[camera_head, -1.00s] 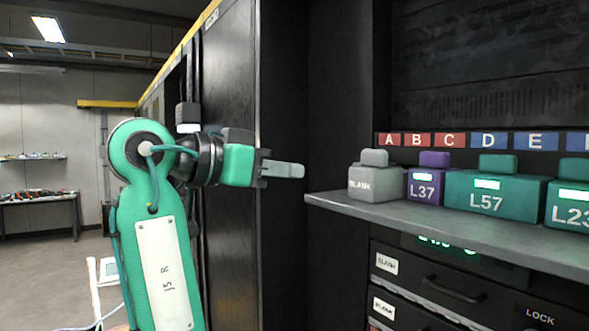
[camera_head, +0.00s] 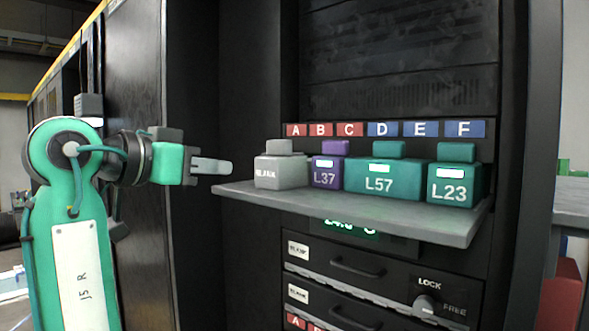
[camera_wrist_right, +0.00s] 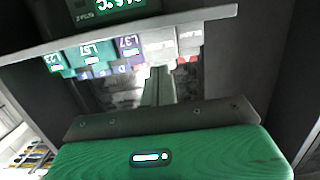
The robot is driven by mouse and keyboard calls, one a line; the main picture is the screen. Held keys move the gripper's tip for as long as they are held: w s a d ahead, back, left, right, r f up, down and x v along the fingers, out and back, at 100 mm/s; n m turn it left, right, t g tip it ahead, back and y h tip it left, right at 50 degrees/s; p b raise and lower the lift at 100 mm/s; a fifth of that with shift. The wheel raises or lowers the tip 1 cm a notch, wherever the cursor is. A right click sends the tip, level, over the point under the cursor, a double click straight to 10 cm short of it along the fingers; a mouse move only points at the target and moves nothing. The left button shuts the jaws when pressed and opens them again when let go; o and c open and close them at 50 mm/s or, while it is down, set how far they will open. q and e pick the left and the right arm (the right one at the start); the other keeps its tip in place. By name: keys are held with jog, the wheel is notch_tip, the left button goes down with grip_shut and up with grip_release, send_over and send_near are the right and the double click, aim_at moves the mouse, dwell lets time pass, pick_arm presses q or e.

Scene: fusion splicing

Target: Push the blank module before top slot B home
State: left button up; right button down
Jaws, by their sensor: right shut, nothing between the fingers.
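The grey blank module (camera_head: 279,172) sits at the left end of the shelf (camera_head: 350,212), below and slightly left of the label A. The B label (camera_head: 320,130) is red, on the strip behind. My right gripper (camera_head: 230,167) is shut and empty, its fingers pointing right at the blank module's left side with a small gap in the head view. My left gripper is out of view.
Right of the blank module stand the purple L37 (camera_head: 326,172), teal L57 (camera_head: 382,180) and teal L23 (camera_head: 453,187) modules. Drawers (camera_head: 355,266) and a LOCK/FREE knob (camera_head: 424,306) are below the shelf. A dark cabinet panel (camera_head: 148,130) stands behind my right arm.

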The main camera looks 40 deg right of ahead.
aim_at(265, 174)
jog(key=shift+w+d+f, duration=0.2)
jog(key=shift+d+f, duration=0.05)
jog(key=shift+d, duration=2.25)
jog(key=shift+w+d+f, duration=0.15)
jog(key=shift+d+f, duration=0.05)
jog(key=shift+d, duration=2.3)
jog(key=shift+w+d+f, duration=0.2)
jog(key=shift+d+f, duration=0.05)
jog(key=shift+d, duration=2.25)
jog(key=shift+s+a+b, duration=0.15)
jog(key=shift+a, duration=1.9)
jog(key=shift+s+a+b, duration=0.15)
jog(key=shift+a, duration=1.9)
jog(key=shift+d, duration=0.1)
